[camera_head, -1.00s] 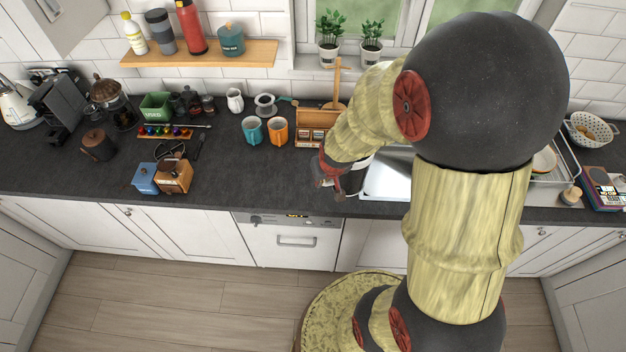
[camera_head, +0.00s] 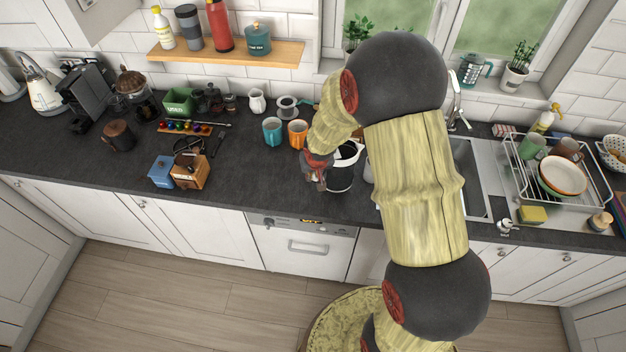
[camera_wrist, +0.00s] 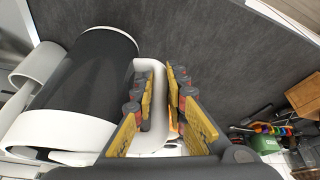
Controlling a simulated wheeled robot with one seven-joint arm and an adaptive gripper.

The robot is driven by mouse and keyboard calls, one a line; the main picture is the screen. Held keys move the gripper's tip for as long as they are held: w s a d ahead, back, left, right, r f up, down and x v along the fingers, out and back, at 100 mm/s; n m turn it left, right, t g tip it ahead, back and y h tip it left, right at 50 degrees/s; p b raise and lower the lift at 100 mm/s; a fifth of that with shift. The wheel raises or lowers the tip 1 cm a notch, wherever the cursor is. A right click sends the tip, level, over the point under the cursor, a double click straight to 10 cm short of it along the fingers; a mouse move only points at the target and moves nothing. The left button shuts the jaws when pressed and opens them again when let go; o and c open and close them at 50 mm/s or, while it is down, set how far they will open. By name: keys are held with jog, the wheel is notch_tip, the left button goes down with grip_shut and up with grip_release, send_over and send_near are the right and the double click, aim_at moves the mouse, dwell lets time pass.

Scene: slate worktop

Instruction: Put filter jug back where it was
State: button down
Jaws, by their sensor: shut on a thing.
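The filter jug (camera_head: 341,181), with a white rim and handle and a dark body, is at the front middle of the worktop (camera_head: 250,185), left of the sink. My gripper (camera_head: 316,174) is at its left side. In the wrist view the jug (camera_wrist: 92,75) lies across the left, and my gripper (camera_wrist: 158,105) is shut around its white handle (camera_wrist: 150,132). My arm hides part of the jug's right side in the head view. I cannot tell whether its base touches the worktop.
Teal (camera_head: 272,130) and orange (camera_head: 297,132) mugs stand behind the jug. The sink (camera_head: 470,180) and a dish rack (camera_head: 560,175) are right. Worktop between grinders and jug is clear.

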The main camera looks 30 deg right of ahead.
aim_at(313, 179)
jog(key=shift+w+f+b, duration=0.2)
jog(key=shift+f+b, duration=0.35)
jog(key=shift+f, duration=1.2)
jog(key=c, duration=1.8)
grip_release()
jog(key=shift+s, duration=0.1)
